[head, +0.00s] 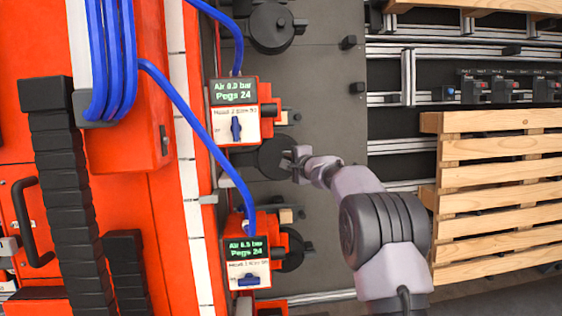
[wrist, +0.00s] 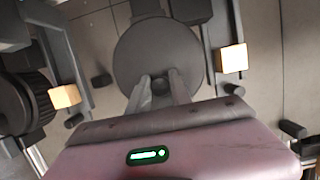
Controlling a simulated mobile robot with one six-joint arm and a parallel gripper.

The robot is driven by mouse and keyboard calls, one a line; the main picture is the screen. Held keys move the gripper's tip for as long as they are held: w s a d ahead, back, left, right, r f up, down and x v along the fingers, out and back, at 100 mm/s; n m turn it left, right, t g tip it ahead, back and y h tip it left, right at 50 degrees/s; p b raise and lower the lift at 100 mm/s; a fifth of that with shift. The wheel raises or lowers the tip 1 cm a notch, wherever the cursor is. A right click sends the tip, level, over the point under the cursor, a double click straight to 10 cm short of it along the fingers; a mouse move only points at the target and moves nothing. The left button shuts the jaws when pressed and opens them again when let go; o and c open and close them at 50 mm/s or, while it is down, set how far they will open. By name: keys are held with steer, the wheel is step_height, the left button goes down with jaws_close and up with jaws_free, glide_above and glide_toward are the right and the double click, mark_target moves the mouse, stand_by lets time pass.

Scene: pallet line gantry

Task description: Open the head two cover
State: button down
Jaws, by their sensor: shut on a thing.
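The head two unit (head: 235,110) is an orange and white box whose small label seems to read Head 2. Its green display reads Air 0.0 bar, Pegs 24, and its blue valve handle (head: 236,128) stands upright. Below and right of it is a dark round cover (head: 270,157), seen face-on as a grey disc (wrist: 150,48) in the wrist view. My gripper (head: 298,158) reaches it from the right. In the wrist view my gripper (wrist: 160,85) is shut on the small dark knob (wrist: 160,84) at the disc's lower middle. The cover appears seated flat.
Another round cover (head: 271,27) is above. Blue hoses (head: 190,115) run down at left. Wooden pallets (head: 505,185) stand at right. Pale blocks (wrist: 233,58) flank the disc in the wrist view.

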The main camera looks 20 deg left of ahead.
steer(key=shift+s+a+r, duration=0.25)
steer(key=shift+s+r, duration=0.2)
steer(key=shift+s+a+b, duration=0.1)
steer(key=shift+s+b, duration=0.3)
steer(key=shift+b, duration=0.45)
steer(key=shift+s+r+b, duration=0.35)
steer(key=shift+s+b, duration=0.3)
steer(key=shift+s, duration=0.05)
